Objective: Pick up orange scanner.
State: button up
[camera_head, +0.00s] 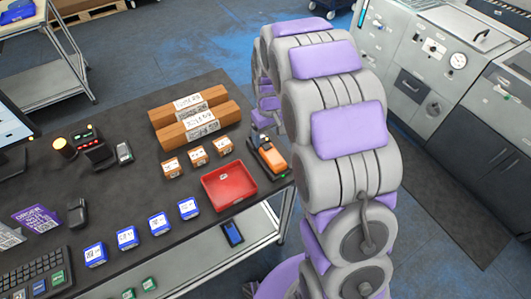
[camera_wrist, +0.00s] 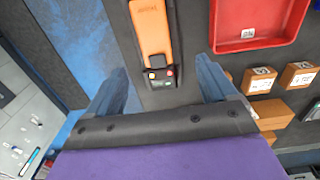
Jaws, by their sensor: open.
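The orange scanner (camera_head: 270,154) lies in a dark holder at the right edge of the dark table (camera_head: 120,182), partly beside my arm. In the wrist view the orange scanner (camera_wrist: 151,28) sits at top centre, with red, yellow and green marks on the dark end nearest me. My gripper (camera_wrist: 162,85) is open and empty. Its two blue-grey fingers point toward the table, one on each side of the scanner's line, and the scanner is not between their tips. In the head view my gripper is hidden behind my arm.
A red tray (camera_head: 229,187) is left of the scanner; it also shows in the wrist view (camera_wrist: 275,42). Small orange-brown boxes (camera_head: 198,156) and long brown boxes (camera_head: 212,130) stand nearby. Several blue boxes (camera_head: 160,224) line the front. Grey machines (camera_head: 440,60) stand at right.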

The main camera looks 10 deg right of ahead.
send_over(272, 154)
jog(key=d, duration=0.1)
notch_tip(272, 154, down, 6)
jog(key=shift+r+b, duration=0.15)
jog(key=shift+b, duration=0.3)
jog(key=f, duration=0.1)
jog(key=a+f+b, duration=0.1)
jog(key=f, duration=0.3)
jog(key=shift+a, duration=0.4)
jog(key=shift+d, duration=0.7)
jog(key=shift+c, duration=1)
jog(key=shift+a+r, duration=0.1)
jog(key=shift+a, duration=0.35)
jog(key=c, duration=0.6)
jog(key=shift+d, duration=0.2)
jog(key=c, duration=0.4)
